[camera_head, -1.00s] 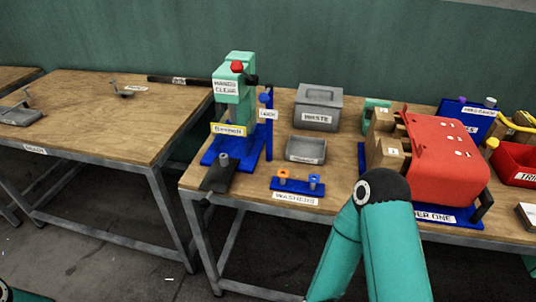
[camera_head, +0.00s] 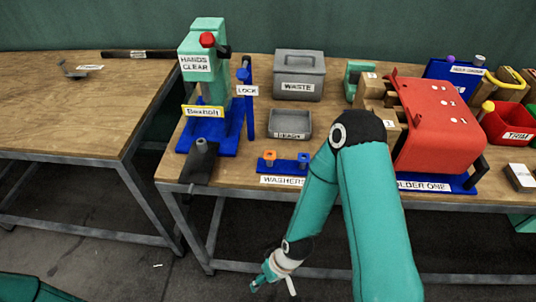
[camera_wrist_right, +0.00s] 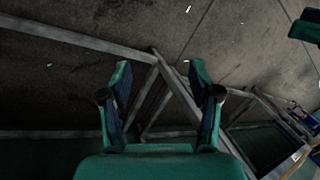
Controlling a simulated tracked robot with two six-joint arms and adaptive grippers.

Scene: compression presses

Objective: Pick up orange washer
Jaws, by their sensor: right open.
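The orange washer (camera_head: 269,155) sits on a post of the blue washer stand (camera_head: 286,166) near the front edge of the right-hand table. A blue washer (camera_head: 304,158) sits on the post to its right. My right gripper (camera_head: 262,287) hangs in front of the table, below and nearer than the washers. In the right wrist view its two fingers (camera_wrist_right: 158,100) are spread with nothing between them. Below them are only the floor and the table's frame. My left gripper is not in view.
A green press (camera_head: 208,75) on a blue base stands left of the washers, with a dark grey block in front. A small grey tray (camera_head: 290,123) and a waste bin (camera_head: 299,72) are behind. A red machine (camera_head: 440,120) is to the right.

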